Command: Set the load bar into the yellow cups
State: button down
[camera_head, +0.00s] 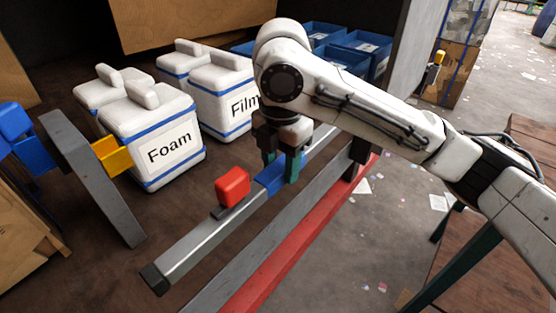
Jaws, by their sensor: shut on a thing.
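The load bar (200,247) is a long grey bar with a dark end cap, a blue middle section (271,178) and a red block (232,187) on top. My gripper (281,170) is shut on the blue middle section, with its green-tipped fingers on either side. The bar slants from lower left to upper right, and my arm hides part of its far end. One yellow cup (113,155) sticks out from a grey upright at the left, apart from the bar's near end. A small yellow part (439,57) at the upper right may be the other cup.
White bins marked Foam (165,170) and Film (222,115) stand behind the bar. A grey upright (95,180) stands at left. A red-edged rail (300,240) runs in front of the bar. Blue crates (365,42) stand at the back. Brown floor shows left of the bar.

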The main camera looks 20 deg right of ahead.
aim_at(281, 164)
jog(key=shift+r, duration=0.2)
notch_tip(281, 164, up, 6)
jog(key=p, duration=0.6)
jog(key=shift+f+p, duration=0.1)
jog(key=shift+p, duration=0.2)
